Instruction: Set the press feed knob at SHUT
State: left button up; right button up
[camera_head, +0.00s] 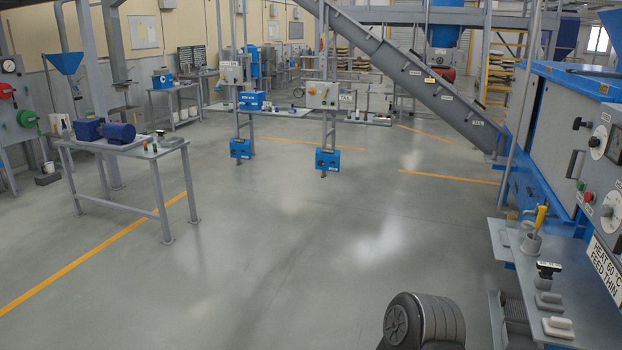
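A blue and grey machine (545,125) with a control panel stands at the right edge. A placard on it (605,265) reads "HEAT 60 °C FEED THIN". The panel carries a round white dial (598,142), a black knob (580,123), a red button (588,197) and a dark knob (606,211) on a pale disc cut by the frame edge. I cannot tell which one is the press feed knob, and no SHUT mark is legible. Neither of my grippers is in view.
A grey shelf (575,300) below the panel holds a cup with a yellow-handled tool (540,216) and small blocks. A bench with a blue motor (120,132) stands left. A sloping grey auger (400,65) crosses the back. The middle floor is clear.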

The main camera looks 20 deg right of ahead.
aim_at(593, 141)
jog(key=i+l+z, duration=0.15)
jog(key=z, duration=0.3)
jog(key=i+z, duration=0.45)
jog(key=i+l+z, duration=0.1)
jog(key=z, duration=0.35)
jog(key=i+j+z, duration=0.15)
jog(key=i+z, duration=0.15)
jog(key=z, duration=0.2)
jog(key=i+j+z, duration=0.15)
jog(key=z, duration=0.3)
jog(key=i+j, duration=0.05)
